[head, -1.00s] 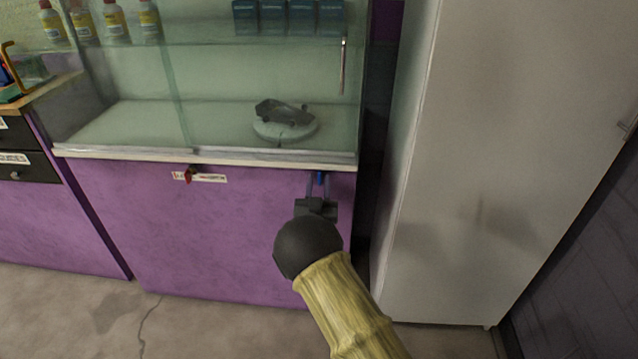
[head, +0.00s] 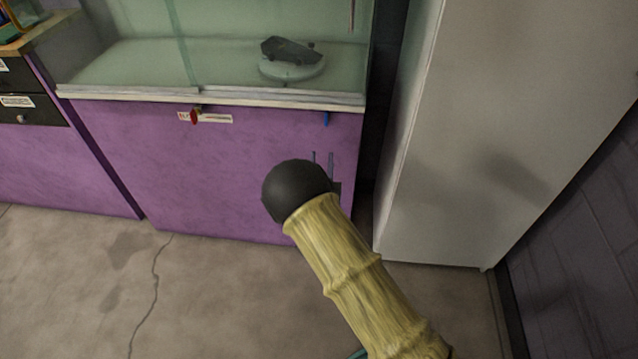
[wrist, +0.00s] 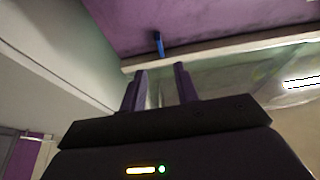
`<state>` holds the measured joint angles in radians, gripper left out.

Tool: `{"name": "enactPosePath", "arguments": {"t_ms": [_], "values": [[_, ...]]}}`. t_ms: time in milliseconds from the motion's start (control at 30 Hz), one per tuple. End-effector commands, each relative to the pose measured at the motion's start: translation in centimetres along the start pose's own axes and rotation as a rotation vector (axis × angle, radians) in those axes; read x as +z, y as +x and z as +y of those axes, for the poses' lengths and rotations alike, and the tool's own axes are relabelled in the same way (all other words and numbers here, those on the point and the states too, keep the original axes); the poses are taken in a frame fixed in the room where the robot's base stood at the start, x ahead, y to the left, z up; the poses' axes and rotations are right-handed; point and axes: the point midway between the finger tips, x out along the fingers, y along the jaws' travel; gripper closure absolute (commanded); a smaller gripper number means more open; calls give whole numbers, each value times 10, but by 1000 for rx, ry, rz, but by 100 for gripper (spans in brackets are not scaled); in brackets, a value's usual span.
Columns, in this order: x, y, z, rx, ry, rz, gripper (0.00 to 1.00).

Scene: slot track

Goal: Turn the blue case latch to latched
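The blue case latch (head: 326,119) is a small blue tab under the right end of the display case's pale ledge. It hangs roughly upright, pointing down, on the purple front. It also shows in the wrist view (wrist: 158,44), just beyond the fingertips and near the line midway between them. My gripper (head: 322,154) is below the latch in the head view, apart from it, and its two thin fingers point up. In the wrist view my gripper (wrist: 160,69) is open with an empty gap. My dark wrist hides much of the gripper body in the head view.
A red latch (head: 195,117) with a label sits further left under the same ledge. A grey model car (head: 290,50) stands on a round stand behind the glass. A tall pale cabinet (head: 500,130) stands close on the right. The floor in front is clear.

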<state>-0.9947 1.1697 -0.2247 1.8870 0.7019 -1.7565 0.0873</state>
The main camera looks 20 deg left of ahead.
Motion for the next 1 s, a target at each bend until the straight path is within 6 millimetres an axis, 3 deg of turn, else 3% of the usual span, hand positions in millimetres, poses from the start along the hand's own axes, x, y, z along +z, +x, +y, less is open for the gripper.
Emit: {"name": "enactPosePath", "arguments": {"t_ms": [200,400,1000], "values": [[0,-42,0,-3,-2,-3,69],[0,-62,0,-1,-1,-2,69],[0,-60,3,6,2,-12,69]]}}
